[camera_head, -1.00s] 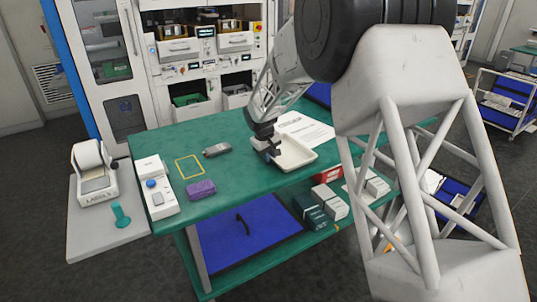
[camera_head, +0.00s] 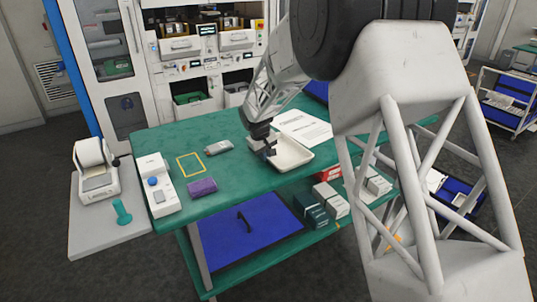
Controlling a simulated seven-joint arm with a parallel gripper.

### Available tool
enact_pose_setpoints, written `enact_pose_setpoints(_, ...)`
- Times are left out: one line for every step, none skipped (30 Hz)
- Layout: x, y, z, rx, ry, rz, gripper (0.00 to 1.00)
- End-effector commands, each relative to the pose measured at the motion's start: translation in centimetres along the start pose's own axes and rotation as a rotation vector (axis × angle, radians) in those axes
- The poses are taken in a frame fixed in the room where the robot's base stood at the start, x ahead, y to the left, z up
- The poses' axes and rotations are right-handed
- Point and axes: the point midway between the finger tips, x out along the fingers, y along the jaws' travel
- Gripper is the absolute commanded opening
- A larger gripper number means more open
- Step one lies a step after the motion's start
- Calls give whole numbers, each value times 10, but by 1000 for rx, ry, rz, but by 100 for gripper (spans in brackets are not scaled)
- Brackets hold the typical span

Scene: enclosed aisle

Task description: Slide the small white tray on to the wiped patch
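The small white tray (camera_head: 294,154) lies flat on the green table, right of the middle of the top. My gripper (camera_head: 268,151) points down at the tray's left end, at or just over its rim. My arm covers part of that end, and the fingers are too small and dark to tell whether they touch or grip the rim. A yellow rectangular outline (camera_head: 190,166) is marked on the table to the left, with bare green surface inside it. I cannot tell by look whether this is the wiped patch.
A grey object (camera_head: 219,147) lies between the outline and the tray. A purple sponge-like block (camera_head: 202,187) lies in front of the outline. A white device with a blue button (camera_head: 156,184) stands at the left edge. A paper sheet (camera_head: 304,129) lies behind the tray.

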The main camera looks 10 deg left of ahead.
Motion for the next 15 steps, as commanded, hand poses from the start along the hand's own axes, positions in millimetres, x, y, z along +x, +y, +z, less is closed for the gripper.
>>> enact_pose_setpoints(-1, -4, 0, -1, 0, 0, 0)
enact_pose_setpoints(-1, -7, 0, -1, 0, 0, 0)
enact_pose_setpoints(-2, -10, 0, -1, -1, 0, 0)
enact_pose_setpoints(-2, -13, 0, -1, -1, 0, 0)
enact_pose_setpoints(-3, -15, 0, -1, -1, 0, 0)
enact_pose_setpoints(-3, -19, -1, -1, 0, 0, 0)
enact_pose_setpoints(-4, -22, -1, -1, 0, 0, 0)
enact_pose_setpoints(-4, -24, -1, -1, 0, 0, 0)
enact_pose_setpoints(-5, -27, -1, -1, 0, 0, 0)
enact_pose_setpoints(-6, -30, -1, -1, 0, 0, 0)
enact_pose_setpoints(-6, -32, -1, -1, 0, 0, 0)
enact_pose_setpoints(-7, -35, -1, -1, 0, 0, 0)
enact_pose_setpoints(-8, -37, -1, -1, 0, 0, 0)
enact_pose_setpoints(-8, -40, -1, -1, 0, 0, 0)
enact_pose_setpoints(-9, -43, -1, -1, 0, 0, 0)
